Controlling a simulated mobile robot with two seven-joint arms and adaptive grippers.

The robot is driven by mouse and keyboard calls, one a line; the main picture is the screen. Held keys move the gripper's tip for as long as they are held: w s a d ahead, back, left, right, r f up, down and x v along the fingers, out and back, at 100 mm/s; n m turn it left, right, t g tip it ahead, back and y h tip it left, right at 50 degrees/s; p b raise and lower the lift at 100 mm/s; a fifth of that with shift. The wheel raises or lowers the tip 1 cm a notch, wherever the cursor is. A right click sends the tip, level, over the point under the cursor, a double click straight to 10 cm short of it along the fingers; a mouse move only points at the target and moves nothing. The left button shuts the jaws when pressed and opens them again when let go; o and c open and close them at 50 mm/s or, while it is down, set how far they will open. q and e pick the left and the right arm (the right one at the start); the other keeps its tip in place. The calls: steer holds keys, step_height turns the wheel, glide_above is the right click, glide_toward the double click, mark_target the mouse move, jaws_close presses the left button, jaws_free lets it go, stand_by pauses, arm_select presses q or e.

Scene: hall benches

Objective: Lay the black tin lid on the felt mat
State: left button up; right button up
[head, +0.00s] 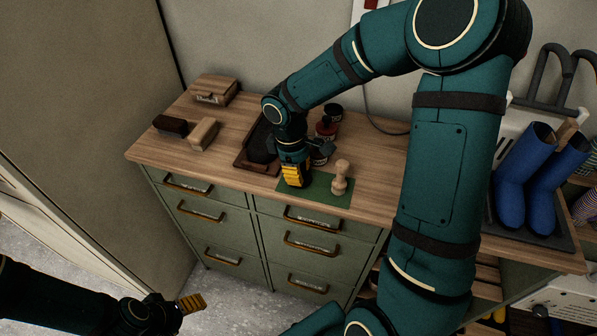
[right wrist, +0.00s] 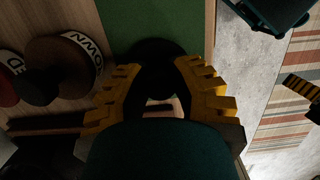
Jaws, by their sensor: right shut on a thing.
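The felt mat (head: 327,196) is a flat green sheet at the front edge of the wooden bench top. It also shows at the top of the right wrist view (right wrist: 187,22). My right gripper (head: 296,182) points down over the mat's left part. In the right wrist view, its yellow fingers (right wrist: 156,75) are shut on the black tin lid (right wrist: 150,50), a dark round disc seen against the mat. In the head view the lid is hidden; whether it touches the mat I cannot tell. My left gripper (head: 190,304) hangs low over the floor, its opening unclear.
A light wooden peg-shaped thing (head: 340,177) stands on the mat's right part. Red tins (head: 326,130) and a dark tin (head: 333,111) stand behind. A brown tray (head: 245,163) lies left of my right gripper. Brushes (head: 203,134) and a wooden box (head: 214,90) are further left; blue boots (head: 525,180) stand right.

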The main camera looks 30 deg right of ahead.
steer(key=shift+f, duration=0.2)
steer(key=o, duration=0.9)
steer(key=shift+c, duration=0.2)
steer(key=shift+r, duration=0.1)
steer(key=shift+r, duration=0.15)
step_height(320, 180, up, 12)
steer(key=w+a+p, duration=0.1)
steer(key=p, duration=0.2)
steer(key=shift+w, duration=0.2)
steer(key=shift+a, duration=0.1)
